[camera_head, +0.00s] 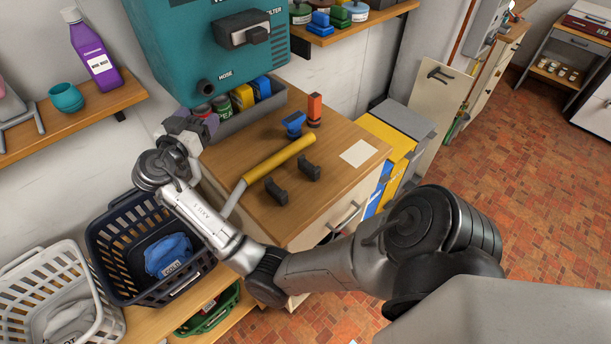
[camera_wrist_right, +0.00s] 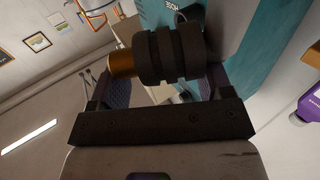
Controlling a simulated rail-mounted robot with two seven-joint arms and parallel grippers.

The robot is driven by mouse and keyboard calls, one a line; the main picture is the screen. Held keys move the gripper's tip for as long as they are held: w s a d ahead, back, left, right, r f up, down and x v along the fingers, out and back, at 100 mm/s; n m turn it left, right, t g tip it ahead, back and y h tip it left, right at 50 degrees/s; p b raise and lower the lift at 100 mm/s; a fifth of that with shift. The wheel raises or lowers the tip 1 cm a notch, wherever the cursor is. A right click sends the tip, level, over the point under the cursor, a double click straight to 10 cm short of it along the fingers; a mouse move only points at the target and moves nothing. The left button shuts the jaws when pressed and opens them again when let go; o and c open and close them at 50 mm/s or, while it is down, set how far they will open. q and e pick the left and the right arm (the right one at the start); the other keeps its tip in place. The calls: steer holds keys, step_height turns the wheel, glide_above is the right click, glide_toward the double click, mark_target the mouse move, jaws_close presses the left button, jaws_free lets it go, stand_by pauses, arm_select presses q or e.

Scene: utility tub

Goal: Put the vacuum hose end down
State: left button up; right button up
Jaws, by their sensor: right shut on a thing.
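My right gripper (camera_head: 196,124) is at the left end of the wooden cabinet top, just below the teal vacuum unit. In the right wrist view the gripper (camera_wrist_right: 160,85) is shut on the hose end (camera_wrist_right: 170,55), a black ribbed cuff with a brass-coloured tube. In the head view I cannot make out the hose end clearly at the gripper. The teal vacuum unit (camera_head: 175,45) has a dark round port (camera_head: 205,87) by its HOSE label. Two black cradles (camera_head: 276,191) (camera_head: 309,171) stand empty on the cabinet top (camera_head: 300,205). My left gripper is not in view.
A grey bin (camera_head: 240,121) holds several containers. A dark basket (camera_head: 128,295) is below left. A purple bottle (camera_head: 91,50) stands on a shelf.

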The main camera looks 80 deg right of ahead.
step_height(320, 180, down, 7)
steer(key=s+d+m+g+y+b, duration=0.2)
steer(key=s+m+g+b, duration=0.1)
steer(key=m+g+b, duration=0.4)
steer(key=n+b, duration=0.2)
steer(key=b, duration=0.3)
glide_above(232, 175)
steer(key=shift+y, duration=0.4)
step_height(232, 175, down, 10)
steer(key=shift+r, duration=0.25)
steer(key=shift+f, duration=0.35)
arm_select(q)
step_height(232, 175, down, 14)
arm_select(e)
steer(key=shift+f+g, duration=0.15)
steer(key=shift+g, duration=0.25)
steer(key=o, duration=0.7)
steer(key=shift+c, duration=0.2)
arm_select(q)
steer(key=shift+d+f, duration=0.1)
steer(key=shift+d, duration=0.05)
